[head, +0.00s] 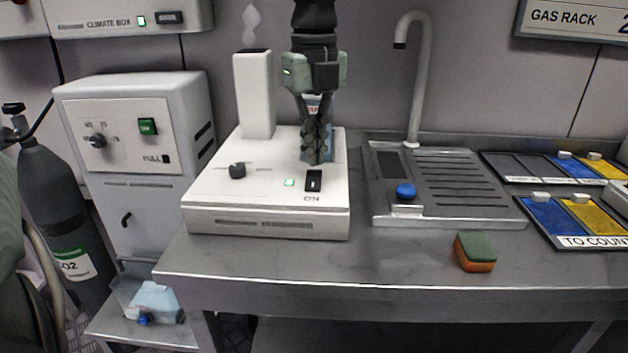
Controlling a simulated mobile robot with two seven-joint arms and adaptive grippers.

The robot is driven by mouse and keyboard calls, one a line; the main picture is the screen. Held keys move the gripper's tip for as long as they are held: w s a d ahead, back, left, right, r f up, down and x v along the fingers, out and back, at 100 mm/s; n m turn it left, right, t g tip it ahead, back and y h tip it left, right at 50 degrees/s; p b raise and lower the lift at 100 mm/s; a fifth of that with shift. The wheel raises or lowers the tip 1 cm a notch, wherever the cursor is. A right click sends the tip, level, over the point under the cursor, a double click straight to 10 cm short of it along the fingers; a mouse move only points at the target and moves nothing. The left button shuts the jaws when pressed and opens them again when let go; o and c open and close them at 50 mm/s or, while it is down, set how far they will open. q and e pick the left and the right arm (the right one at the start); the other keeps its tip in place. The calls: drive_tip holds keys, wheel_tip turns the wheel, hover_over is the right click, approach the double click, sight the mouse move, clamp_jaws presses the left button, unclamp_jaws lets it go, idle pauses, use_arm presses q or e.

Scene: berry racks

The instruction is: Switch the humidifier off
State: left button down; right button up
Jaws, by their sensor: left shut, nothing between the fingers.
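The humidifier (225,205) is a white box on the steel bench, with a white tower (254,95) at its back left and a pale mist plume (251,25) above it. Its top carries a dark knob (238,171), a lit green lamp (289,183) and a black rocker switch (314,181) with a label reading ON below. My left gripper (316,160) is shut and empty, pointing down just behind and above the switch. I cannot tell whether it touches the housing. A bluish clear container behind the fingers is mostly hidden. My right gripper is not in view.
A sink with a grey tap (418,80) and blue button (405,191) is to the right. A green and orange sponge (475,252) lies near the bench front. Blue and yellow trays (572,248) are at far right. A white cabinet (180,100) and gas cylinder (55,190) stand left.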

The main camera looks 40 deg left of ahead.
sight(314, 173)
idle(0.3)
use_arm(q)
drive_tip(key=shift+f+b, duration=1.1)
drive_tip(key=shift+f, duration=0.05)
idle(0.5)
drive_tip(key=shift+r, duration=0.1)
drive_tip(key=shift+r+p, duration=2)
drive_tip(key=shift+r, duration=1.4)
